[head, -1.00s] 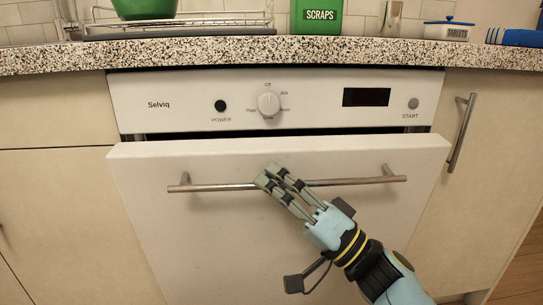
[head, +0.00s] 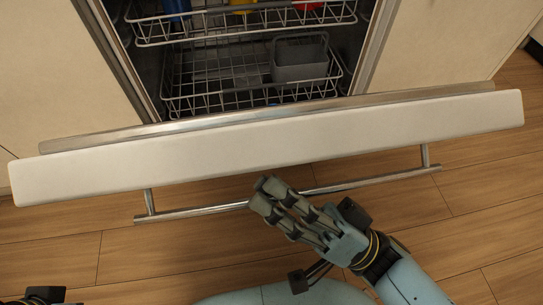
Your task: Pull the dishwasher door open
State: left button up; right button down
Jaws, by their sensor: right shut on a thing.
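The white dishwasher door (head: 300,138) is swung well down and out from the machine. I see mostly its upper edge, with a metal inner rim behind it. The bar handle (head: 375,180) stands off the front of the door on two posts. My right gripper (head: 265,195) is shut on the bar near its middle, with its fingers across it. The door's front face is mostly hidden from this angle. Only dark parts at the lower left corner may belong to my left arm; no left fingers show.
Inside the open machine, an upper rack (head: 245,22) holds colored items, and a lower rack (head: 215,90) carries a grey basket (head: 300,62). Beige cabinets (head: 60,75) flank the opening. Wooden floor (head: 470,215) lies clear around the door.

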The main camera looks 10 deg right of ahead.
jog(key=shift+f, duration=0.2)
jog(key=c, duration=1.6)
grip_release()
jog(key=shift+w, duration=0.1)
jog(key=shift+c, duration=0.2)
jog(key=v, duration=1.2)
jog(key=shift+d, duration=0.1)
